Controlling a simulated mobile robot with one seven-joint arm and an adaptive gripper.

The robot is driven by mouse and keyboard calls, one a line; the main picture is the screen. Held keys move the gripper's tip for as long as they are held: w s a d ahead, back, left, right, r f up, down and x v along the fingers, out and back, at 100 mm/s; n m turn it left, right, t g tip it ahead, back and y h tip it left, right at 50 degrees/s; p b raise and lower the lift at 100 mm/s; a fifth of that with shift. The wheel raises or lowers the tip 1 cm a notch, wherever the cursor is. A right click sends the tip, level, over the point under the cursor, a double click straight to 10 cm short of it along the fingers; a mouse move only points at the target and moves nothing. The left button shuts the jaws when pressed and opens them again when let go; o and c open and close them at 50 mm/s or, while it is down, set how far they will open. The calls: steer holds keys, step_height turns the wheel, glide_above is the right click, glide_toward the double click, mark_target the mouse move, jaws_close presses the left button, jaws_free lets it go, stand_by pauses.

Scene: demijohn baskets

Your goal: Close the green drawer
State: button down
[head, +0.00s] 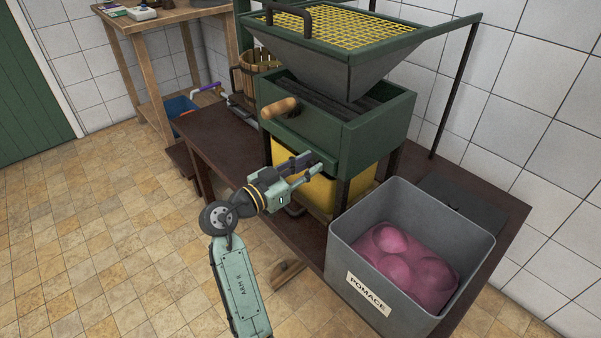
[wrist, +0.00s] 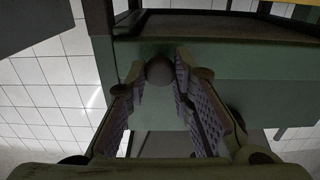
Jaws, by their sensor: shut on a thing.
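The green drawer is part of a green box (head: 345,140) under the hopper; I cannot clearly tell the drawer's edges or how far it stands out. My gripper (head: 314,164) is at the lower front of this box, above the yellow part. In the wrist view, a green front panel (wrist: 235,62) spans the upper middle. My gripper (wrist: 160,82) has its two ridged pads on either side of a dark round knob (wrist: 160,71) at that panel and is shut on it. The fingers hide the lower part of the panel.
A wooden handle (head: 281,108) sticks out from the box above my gripper. A grey bin (head: 340,250) labelled POMACE, holding pink lumps (head: 395,265), stands close to the right. A dark bench (head: 210,145) runs along the left. The tiled floor (head: 110,240) at left is clear.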

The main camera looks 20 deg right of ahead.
steer(key=c, duration=1.4)
jaws_free()
steer(key=v, duration=1.2)
